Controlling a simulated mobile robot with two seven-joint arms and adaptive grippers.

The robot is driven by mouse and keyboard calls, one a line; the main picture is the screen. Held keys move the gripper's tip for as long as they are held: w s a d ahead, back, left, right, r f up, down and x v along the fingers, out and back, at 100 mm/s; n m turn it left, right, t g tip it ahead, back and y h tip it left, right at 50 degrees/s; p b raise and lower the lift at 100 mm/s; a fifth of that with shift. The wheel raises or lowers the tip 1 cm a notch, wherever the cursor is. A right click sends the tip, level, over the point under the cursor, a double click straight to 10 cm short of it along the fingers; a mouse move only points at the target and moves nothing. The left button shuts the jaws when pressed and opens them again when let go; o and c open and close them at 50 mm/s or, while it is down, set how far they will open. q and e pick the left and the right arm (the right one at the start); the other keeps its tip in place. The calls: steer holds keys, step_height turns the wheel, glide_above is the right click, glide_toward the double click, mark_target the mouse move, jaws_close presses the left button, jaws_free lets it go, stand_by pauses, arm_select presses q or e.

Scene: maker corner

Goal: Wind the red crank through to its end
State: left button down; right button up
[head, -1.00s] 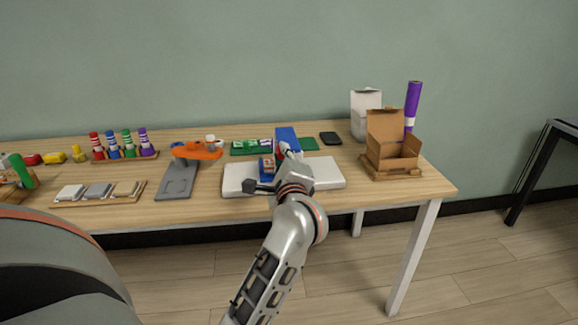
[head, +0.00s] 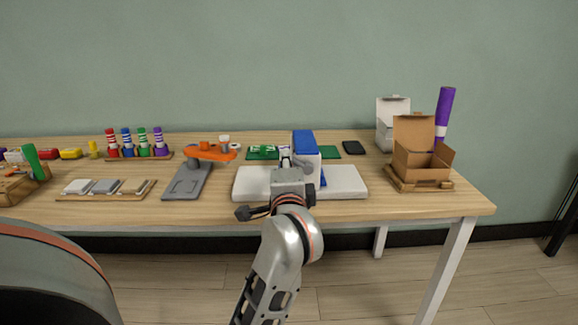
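A blue-and-white upright block (head: 307,148) stands on a flat white base (head: 347,183) near the table's middle. I cannot make out a red crank now; my gripper and wrist cover the block's left front. My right gripper (head: 290,160) is at the block's left side, above the white base. Its fingertips are small and partly hidden by its own body, so I cannot tell if they are open or shut, or touching anything. My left gripper is out of view.
Left of the white base is a grey stand with an orange arm (head: 207,152). Further left are a tray of small blocks (head: 78,187) and coloured striped pegs (head: 127,143). An open cardboard box (head: 422,162) and a white box (head: 391,122) stand at the right. Bare table lies between.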

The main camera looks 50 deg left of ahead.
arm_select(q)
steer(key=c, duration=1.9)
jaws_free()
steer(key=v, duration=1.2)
